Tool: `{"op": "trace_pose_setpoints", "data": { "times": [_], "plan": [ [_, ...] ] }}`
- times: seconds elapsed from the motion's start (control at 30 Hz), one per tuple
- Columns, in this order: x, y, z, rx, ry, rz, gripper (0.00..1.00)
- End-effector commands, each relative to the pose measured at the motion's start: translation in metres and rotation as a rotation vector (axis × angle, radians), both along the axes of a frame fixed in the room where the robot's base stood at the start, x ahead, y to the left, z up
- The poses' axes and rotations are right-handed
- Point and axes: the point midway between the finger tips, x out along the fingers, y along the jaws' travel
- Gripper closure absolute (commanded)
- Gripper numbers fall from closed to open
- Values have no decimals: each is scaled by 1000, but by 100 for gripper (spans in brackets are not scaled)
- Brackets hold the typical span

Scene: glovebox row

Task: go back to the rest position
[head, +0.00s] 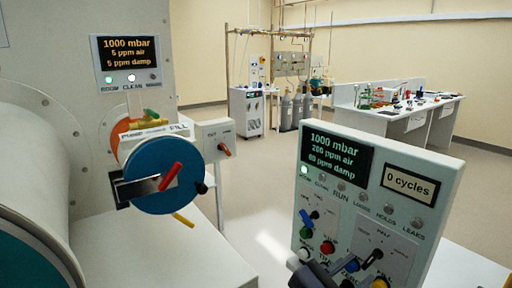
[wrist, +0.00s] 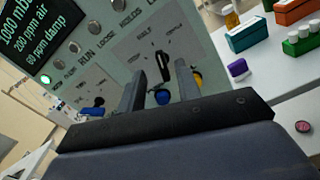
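My gripper (wrist: 160,75) is open in the wrist view, with a gap between its two grey fingers. It is in front of the control panel (wrist: 120,50); I cannot tell whether it touches it. A black selector handle (wrist: 165,66) and a blue knob (wrist: 162,97) show between the fingers, with nothing gripped. In the head view a dark part of my gripper (head: 325,277) shows at the bottom edge, before the lower part of the panel (head: 425,177). The panel's screen (head: 336,158) reads 1000 mbar, and a smaller display (head: 410,184) reads 0 cycles.
A bench (head: 420,125) is at the back right. Open floor (head: 270,185) lies between. Vial racks (wrist: 249,31) sit on the white table at right in the wrist view.

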Motion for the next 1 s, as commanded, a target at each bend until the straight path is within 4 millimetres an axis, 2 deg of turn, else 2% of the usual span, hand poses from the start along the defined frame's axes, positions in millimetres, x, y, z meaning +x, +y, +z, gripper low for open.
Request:
{"op": "trace_pose_setpoints", "data": {
  "times": [0.43, 1.0],
  "plan": [
    [-26, 37, 0, -1, 0, 5, 67],
    [9, -14, 0, -1, 1, -5, 67]
  ]
}}
